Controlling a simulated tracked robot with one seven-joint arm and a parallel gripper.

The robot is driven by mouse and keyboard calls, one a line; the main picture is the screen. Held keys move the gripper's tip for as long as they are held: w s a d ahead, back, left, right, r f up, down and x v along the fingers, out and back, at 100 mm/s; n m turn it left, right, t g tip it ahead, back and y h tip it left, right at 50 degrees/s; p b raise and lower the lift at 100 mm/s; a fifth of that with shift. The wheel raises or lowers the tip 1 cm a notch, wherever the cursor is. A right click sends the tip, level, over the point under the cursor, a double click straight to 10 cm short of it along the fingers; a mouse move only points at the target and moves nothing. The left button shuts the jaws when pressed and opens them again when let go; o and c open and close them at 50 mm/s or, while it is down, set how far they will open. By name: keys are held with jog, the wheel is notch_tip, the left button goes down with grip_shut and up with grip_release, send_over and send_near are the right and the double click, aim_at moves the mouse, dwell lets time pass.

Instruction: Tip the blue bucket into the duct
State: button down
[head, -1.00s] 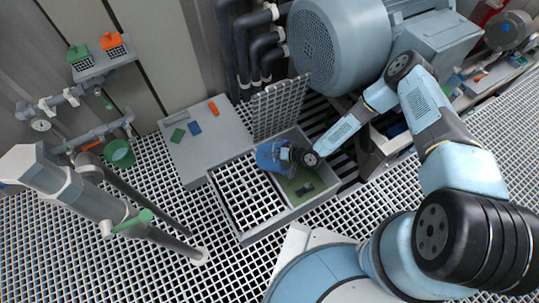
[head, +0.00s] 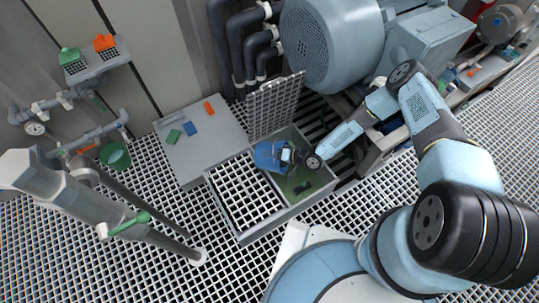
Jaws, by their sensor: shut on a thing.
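The blue bucket (head: 267,155) is tilted on its side over the floor duct (head: 287,212), near the duct's back edge. My gripper (head: 290,157) is shut on the bucket at its right side. The duct's right part is open and shows a green floor (head: 308,178) with small dark pieces (head: 303,188) on it. A grating covers the duct's left part. The bucket's inside is hidden, so I cannot tell whether anything is left in it.
A raised grate lid (head: 275,106) stands upright behind the duct. A grey cabinet top (head: 205,140) with small blue, green and orange blocks is at left. A green bucket (head: 115,155) hangs by the wall pipes. A large motor (head: 335,45) stands behind.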

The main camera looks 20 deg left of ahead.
jog(key=shift+w+d+f+y, duration=0.15)
jog(key=shift+d+y, duration=0.3)
jog(key=shift+d, duration=0.45)
jog(key=shift+d+f+y, duration=0.25)
jog(key=shift+d+y, duration=0.2)
jog(key=shift+d, duration=0.45)
jog(key=shift+d, duration=0.1)
jog(key=shift+d+f, duration=0.1)
jog(key=shift+d, duration=0.05)
jog(key=shift+w+d+f+y, duration=0.1)
jog(key=shift+d+y, duration=0.4)
jog(key=shift+y, duration=0.1)
jog(key=shift+d+y, duration=0.4)
jog(key=shift+d, duration=0.2)
jog(key=shift+w+d+y, duration=0.1)
jog(key=shift+y, duration=0.2)
jog(key=shift+w+d+r+y, duration=0.1)
jog(key=shift+d+r+y, duration=0.1)
jog(key=shift+d+y, duration=0.6)
jog(key=shift+d, duration=0.15)
